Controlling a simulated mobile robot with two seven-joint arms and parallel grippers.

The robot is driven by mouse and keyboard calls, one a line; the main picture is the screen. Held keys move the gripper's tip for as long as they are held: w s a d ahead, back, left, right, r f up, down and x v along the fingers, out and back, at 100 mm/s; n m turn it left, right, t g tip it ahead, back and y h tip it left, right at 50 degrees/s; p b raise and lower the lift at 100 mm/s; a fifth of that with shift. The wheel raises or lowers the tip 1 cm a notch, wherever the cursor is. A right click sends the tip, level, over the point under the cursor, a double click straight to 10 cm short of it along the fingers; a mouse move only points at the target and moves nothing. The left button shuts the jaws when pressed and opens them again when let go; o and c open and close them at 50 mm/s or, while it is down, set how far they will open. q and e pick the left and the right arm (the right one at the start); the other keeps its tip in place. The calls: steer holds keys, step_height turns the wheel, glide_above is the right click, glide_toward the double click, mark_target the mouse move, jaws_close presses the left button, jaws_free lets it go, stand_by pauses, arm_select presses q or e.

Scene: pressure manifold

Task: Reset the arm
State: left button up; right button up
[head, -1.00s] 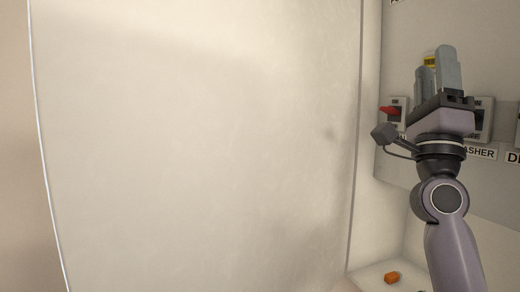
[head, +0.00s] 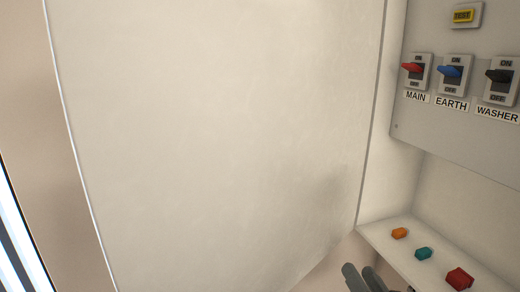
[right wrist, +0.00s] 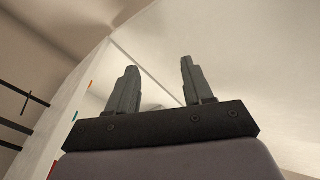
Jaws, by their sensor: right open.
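My right gripper (head: 365,279) shows only by its grey fingers at the bottom edge of the head view, below and left of the shelf. In the right wrist view its two fingers (right wrist: 157,82) stand apart with nothing between them. The rest of my right arm is out of the head view. My left gripper is not in view.
A grey panel carries a red MAIN switch (head: 412,68), a blue EARTH switch (head: 450,72), a black WASHER switch (head: 499,76) and a yellow TEST button (head: 464,15). A shelf (head: 378,233) bears orange (head: 399,233), teal (head: 423,253) and red (head: 459,278) pieces. A large pale door panel (head: 210,140) fills the middle.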

steer(key=s+f+n+g+h+p, duration=0.1)
steer(key=s+f+n+g, duration=0.4)
steer(key=s+f, duration=1.6)
steer(key=f+g, duration=0.1)
steer(key=g, duration=0.2)
steer(key=shift+s+g+h, duration=0.25)
steer(key=shift+g+h, duration=0.05)
steer(key=shift+h, duration=0.1)
steer(key=shift+a+r, duration=0.1)
steer(key=shift+c, duration=0.8)
